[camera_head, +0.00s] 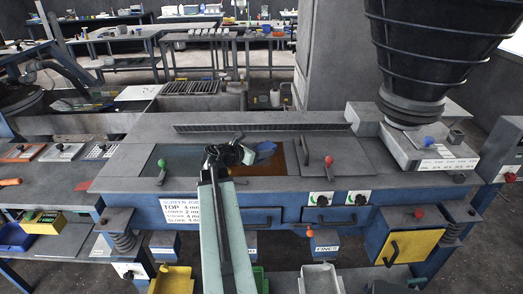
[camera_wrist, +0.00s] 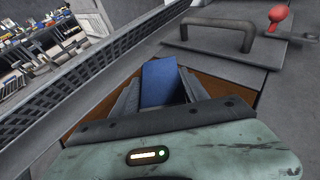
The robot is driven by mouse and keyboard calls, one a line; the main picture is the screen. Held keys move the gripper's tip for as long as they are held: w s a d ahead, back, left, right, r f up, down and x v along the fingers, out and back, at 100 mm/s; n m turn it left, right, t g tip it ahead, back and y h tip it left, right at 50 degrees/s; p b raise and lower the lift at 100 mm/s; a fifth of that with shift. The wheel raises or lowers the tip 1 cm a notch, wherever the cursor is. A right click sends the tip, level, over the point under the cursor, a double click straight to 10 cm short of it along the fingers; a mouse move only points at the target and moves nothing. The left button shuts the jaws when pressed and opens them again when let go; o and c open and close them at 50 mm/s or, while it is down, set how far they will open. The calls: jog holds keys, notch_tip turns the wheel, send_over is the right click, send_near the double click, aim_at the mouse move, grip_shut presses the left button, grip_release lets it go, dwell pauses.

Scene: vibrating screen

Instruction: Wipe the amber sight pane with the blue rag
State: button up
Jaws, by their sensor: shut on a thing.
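My gripper (camera_head: 246,156) is over the top of the vibrating screen in the head view. It is shut on the blue rag (camera_head: 264,152), which also shows between the fingers in the wrist view (camera_wrist: 160,83). The amber sight pane (camera_head: 260,166) is a brown-orange panel let into the screen top. The gripper and rag are over it and hide part of it. In the wrist view the pane (camera_wrist: 221,87) shows on both sides of the fingers. I cannot tell whether the rag touches the pane.
A grey handle (camera_head: 305,152) and a red-knobbed lever (camera_head: 328,162) stand right of the pane. A dark green pane (camera_head: 180,162) lies to the left. A slotted grille (camera_head: 262,127) runs behind. A black ribbed hopper (camera_head: 430,50) rises at the right.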

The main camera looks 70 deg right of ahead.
jog(key=shift+f+b, duration=0.6)
jog(key=shift+f, duration=0.05)
jog(key=o, duration=1.1)
jog(key=shift+r+p, duration=0.4)
jog(key=c, duration=1.2)
